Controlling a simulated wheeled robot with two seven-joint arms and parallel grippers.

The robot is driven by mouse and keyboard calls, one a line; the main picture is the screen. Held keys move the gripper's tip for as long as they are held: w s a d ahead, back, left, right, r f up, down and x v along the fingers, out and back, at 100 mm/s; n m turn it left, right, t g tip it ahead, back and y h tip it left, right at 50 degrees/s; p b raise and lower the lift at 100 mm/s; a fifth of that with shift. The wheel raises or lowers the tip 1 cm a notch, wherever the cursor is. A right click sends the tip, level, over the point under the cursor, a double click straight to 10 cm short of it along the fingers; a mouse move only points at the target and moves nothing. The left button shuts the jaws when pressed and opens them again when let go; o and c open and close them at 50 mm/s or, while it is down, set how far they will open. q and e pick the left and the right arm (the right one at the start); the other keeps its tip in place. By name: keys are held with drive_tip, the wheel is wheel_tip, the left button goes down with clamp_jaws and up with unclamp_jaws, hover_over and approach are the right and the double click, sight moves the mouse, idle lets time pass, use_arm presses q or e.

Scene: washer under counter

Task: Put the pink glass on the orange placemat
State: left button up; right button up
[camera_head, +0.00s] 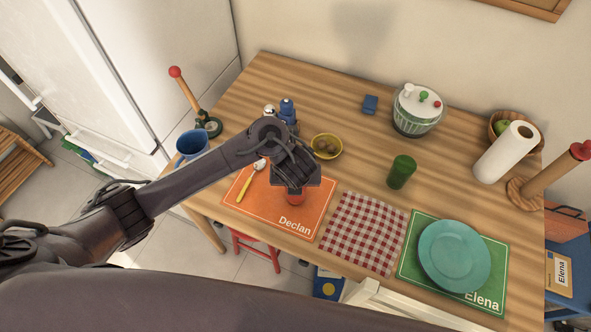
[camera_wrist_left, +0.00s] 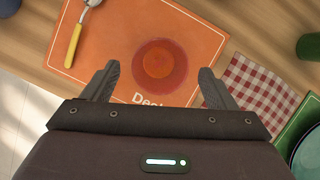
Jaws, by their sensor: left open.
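The orange placemat (camera_head: 262,207), marked Declan, lies on the wooden table. The pink glass (camera_wrist_left: 158,62) stands on this mat in the left wrist view, seen from above as a reddish round shape near the name. In the head view only a small red part of the glass (camera_head: 295,197) shows under my left gripper (camera_head: 294,188). In the left wrist view my left gripper (camera_wrist_left: 158,80) is open. Its two fingers are spread wide, with the glass between and ahead of them; I see no contact. My right gripper is not in view.
A yellow-handled spoon (camera_head: 246,184) lies on the orange mat. A blue mug (camera_head: 192,146), a yellow bowl (camera_head: 326,146) and a green glass (camera_head: 401,172) stand nearby. A checkered cloth (camera_head: 362,233) and a green mat with a teal plate (camera_head: 454,255) lie to the right.

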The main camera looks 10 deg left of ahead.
use_arm(q)
drive_tip(key=p+v, duration=0.4)
drive_tip(key=v, duration=0.2)
drive_tip(key=shift+r, duration=0.35)
drive_tip(key=shift+s, duration=0.2)
